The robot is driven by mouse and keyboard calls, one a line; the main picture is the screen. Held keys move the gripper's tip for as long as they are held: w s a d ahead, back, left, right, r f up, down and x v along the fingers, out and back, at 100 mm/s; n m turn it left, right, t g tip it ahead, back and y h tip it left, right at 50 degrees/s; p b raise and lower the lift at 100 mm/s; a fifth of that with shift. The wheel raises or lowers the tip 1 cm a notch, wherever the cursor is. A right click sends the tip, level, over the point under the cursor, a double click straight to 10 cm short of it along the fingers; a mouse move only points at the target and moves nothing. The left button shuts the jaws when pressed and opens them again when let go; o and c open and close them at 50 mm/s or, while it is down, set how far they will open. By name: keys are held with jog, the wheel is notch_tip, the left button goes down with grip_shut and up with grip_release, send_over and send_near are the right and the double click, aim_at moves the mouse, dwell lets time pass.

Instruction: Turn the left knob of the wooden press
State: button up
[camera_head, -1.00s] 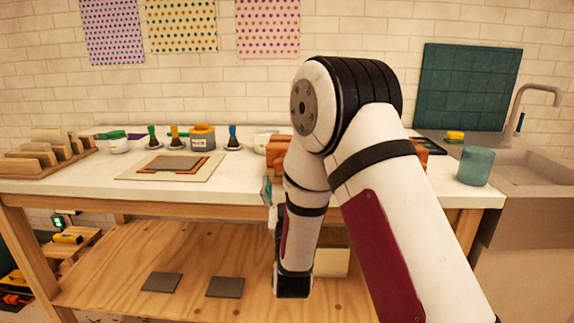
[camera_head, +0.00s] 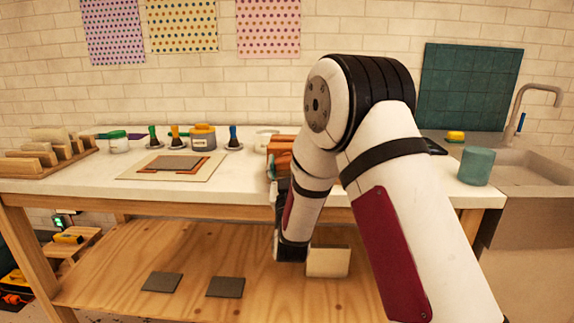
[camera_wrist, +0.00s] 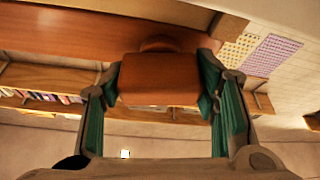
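The wooden press (camera_head: 283,146) shows in the head view as an orange-brown body on the right part of the bench, partly hidden behind my arm. In the wrist view, a rounded orange-brown knob (camera_wrist: 160,84) sits on the press. My gripper (camera_wrist: 160,90) has its green-padded fingers on both sides of the knob, very close to its edges. I cannot tell whether the pads press on it. In the head view, my gripper (camera_head: 274,172) is mostly hidden by my wrist, at the front of the press.
The white-topped bench (camera_head: 80,177) holds jars, brushes and a board (camera_head: 172,166) left of the press. A teal cup (camera_head: 476,166) stands at the right end beside the sink (camera_head: 535,172). A cream block (camera_head: 328,261) and two grey plates lie on the lower shelf.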

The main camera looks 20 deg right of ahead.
jog(key=shift+c, duration=0.6)
jog(key=m+h+b, duration=0.1)
jog(key=m+b, duration=0.1)
jog(key=b, duration=0.1)
jog(key=shift+w+f+m+h, duration=0.1)
jog(key=shift+m+h, duration=0.2)
jog(key=m+h+b, duration=0.1)
jog(key=m+b, duration=0.2)
jog(key=shift+g, duration=0.4)
jog(key=o, duration=1.2)
jog(key=shift+c, duration=0.2)
jog(key=v, duration=1.2)
